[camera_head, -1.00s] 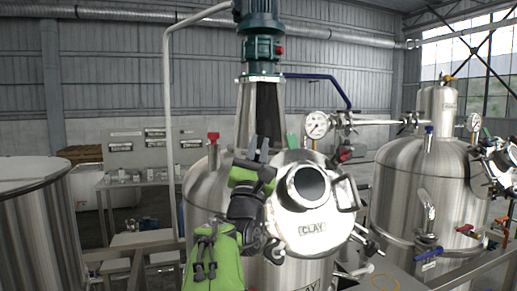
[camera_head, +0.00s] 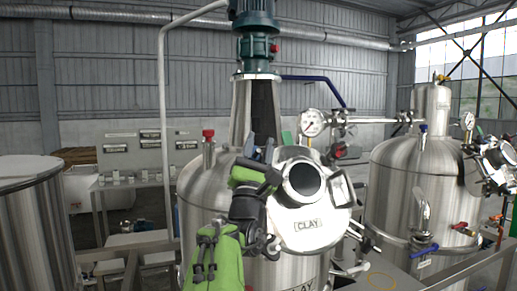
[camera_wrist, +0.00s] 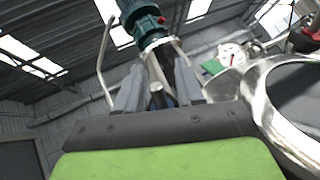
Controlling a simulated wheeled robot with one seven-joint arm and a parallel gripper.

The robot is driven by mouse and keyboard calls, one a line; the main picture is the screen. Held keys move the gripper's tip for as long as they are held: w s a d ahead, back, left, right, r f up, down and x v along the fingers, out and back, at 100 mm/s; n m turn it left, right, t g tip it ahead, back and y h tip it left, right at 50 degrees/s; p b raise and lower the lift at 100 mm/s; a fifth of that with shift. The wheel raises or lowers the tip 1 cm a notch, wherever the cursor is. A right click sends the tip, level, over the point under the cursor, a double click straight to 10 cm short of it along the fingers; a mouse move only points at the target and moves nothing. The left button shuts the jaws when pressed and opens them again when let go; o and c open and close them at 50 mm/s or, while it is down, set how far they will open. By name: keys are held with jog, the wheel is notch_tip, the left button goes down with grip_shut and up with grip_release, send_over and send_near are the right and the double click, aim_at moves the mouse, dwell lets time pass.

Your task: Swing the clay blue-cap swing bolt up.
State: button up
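The clay tank's round hatch (camera_head: 325,234), marked CLAY, faces me in the middle of the head view. My gripper (camera_head: 261,149) is at its upper left, fingers pointing up and away. In the wrist view my gripper (camera_wrist: 158,88) has its two grey fingers apart. A short upright rod (camera_wrist: 160,96) shows between them, with a gap on each side; I cannot tell whether it is the blue-cap swing bolt. A small bluish patch shows at the fingers in the head view, but no blue cap is clear. My gripper and wrist hide part of the hatch's left edge.
A red-capped fitting (camera_head: 208,140) stands left of my gripper. A green part (camera_head: 287,137) and a pressure gauge (camera_head: 312,122) are to the right. The motor column (camera_head: 257,50) rises behind. A second tank (camera_head: 400,180) stands at right, a bench (camera_head: 140,185) at left.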

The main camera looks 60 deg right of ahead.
jog(key=b+v, duration=1)
jog(key=v, duration=0.5)
jog(key=shift+a+f, duration=0.25)
jog(key=shift+a, duration=0.05)
jog(key=shift+s, duration=0.15)
